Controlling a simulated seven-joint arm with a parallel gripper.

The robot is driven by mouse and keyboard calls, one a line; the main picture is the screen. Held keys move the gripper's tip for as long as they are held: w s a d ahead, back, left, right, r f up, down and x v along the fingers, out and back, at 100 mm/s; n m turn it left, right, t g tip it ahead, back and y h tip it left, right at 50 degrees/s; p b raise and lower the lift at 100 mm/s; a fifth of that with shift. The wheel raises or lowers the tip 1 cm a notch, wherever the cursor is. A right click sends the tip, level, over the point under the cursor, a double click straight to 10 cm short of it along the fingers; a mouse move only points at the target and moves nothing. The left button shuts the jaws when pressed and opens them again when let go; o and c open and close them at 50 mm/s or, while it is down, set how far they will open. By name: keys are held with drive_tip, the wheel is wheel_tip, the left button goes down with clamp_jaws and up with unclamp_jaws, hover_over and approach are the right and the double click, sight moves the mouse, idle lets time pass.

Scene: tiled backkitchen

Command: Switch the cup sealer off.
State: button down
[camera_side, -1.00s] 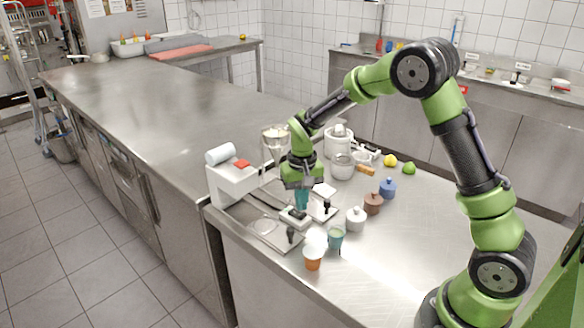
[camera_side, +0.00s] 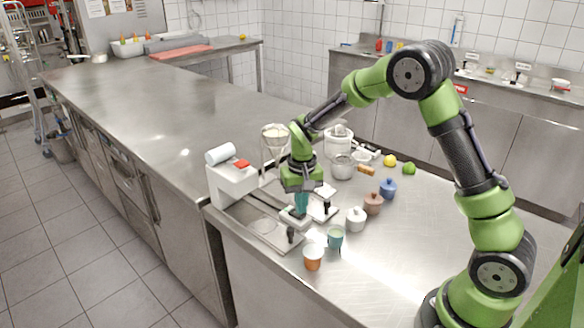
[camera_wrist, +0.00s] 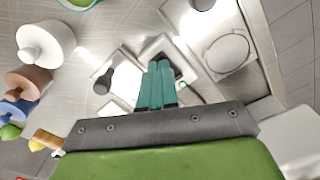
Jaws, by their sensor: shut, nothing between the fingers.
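The cup sealer (camera_side: 232,182) is a white machine with a white roll on top and a red part, at the left of the near counter. In front of it lies a metal tray-like base (camera_side: 262,226) with a round opening, which also shows in the wrist view (camera_wrist: 228,48). My gripper (camera_side: 301,212) points down beside the sealer, over small pale square plates with dark-knobbed levers. In the wrist view its teal fingers (camera_wrist: 157,98) are together and empty, over a pale plate. A small green ring (camera_wrist: 183,85) shows right beside them. Whether the fingertips touch anything is hidden.
White (camera_side: 356,220), brown (camera_side: 373,203) and blue (camera_side: 388,188) jars stand to the right. A juicer and glass jar stand behind.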

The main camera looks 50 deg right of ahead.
drive_tip(key=shift+f, duration=0.45)
wheel_tip(320, 180, up, 7)
idle(1.0)
drive_tip(key=shift+s+f, duration=0.1)
drive_tip(key=shift+f, duration=0.05)
drive_tip(key=s+a+r+n+t+y, duration=0.1)
drive_tip(key=s+a+r+t, duration=0.2)
drive_tip(key=s+r, duration=0.4)
drive_tip(key=s+a+r+n+t+y, duration=0.1)
drive_tip(key=s+a+r+t, duration=0.3)
drive_tip(key=s+r, duration=0.3)
drive_tip(key=shift+s+r, duration=0.15)
drive_tip(key=shift+s, duration=2.75)
